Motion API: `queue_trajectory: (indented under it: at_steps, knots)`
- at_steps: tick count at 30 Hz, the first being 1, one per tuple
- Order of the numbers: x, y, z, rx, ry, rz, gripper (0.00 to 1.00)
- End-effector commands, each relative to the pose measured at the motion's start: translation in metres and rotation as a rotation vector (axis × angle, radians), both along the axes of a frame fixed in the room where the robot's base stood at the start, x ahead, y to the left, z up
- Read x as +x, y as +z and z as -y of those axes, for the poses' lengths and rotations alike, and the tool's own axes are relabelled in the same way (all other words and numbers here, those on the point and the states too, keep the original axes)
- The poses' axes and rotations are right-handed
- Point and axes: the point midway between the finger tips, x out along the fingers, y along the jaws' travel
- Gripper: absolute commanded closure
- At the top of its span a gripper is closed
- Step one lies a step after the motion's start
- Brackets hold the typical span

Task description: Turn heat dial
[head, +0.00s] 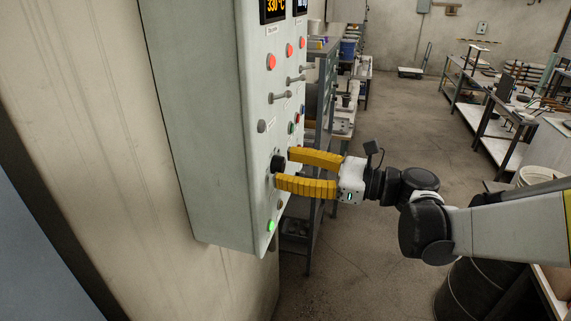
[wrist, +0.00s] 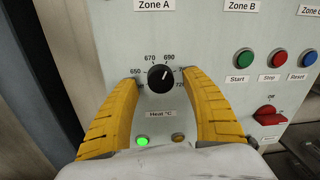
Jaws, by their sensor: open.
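The heat dial is a round black knob (wrist: 160,78) on the grey control panel, with a white pointer line aimed up and slightly right, near the 690 mark. Numbers from 650 to about 720 ring it, and a "Heat °C" label (wrist: 160,114) sits below. In the head view the dial (head: 278,163) shows side-on at the panel's face. My gripper (head: 287,170) has yellow fingers, one above and one below the dial. In the wrist view the open fingers (wrist: 163,83) stand left and right of the knob, with gaps on both sides.
The control panel (head: 205,120) also carries a lit green lamp (wrist: 142,140), Start (wrist: 243,59), Stop (wrist: 276,58) and Reset (wrist: 309,58) buttons and a red switch (wrist: 268,115). A shelf stands behind the panel.

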Motion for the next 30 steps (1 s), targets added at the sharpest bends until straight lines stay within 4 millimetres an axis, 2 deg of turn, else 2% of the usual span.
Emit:
queue_trajectory:
  at_steps: [11, 16, 17, 30]
  knots:
    - [0.0031, -0.0002, -0.0065, -0.001, -0.001, 0.001, 0.44]
    - [0.0029, -0.0002, -0.0064, -0.001, -0.001, 0.001, 0.95]
    - [0.0028, -0.0002, -0.0064, -0.001, -0.001, 0.001, 0.99]
    - [0.0024, -0.0016, -0.0065, -0.028, 0.0, 0.075, 0.99]
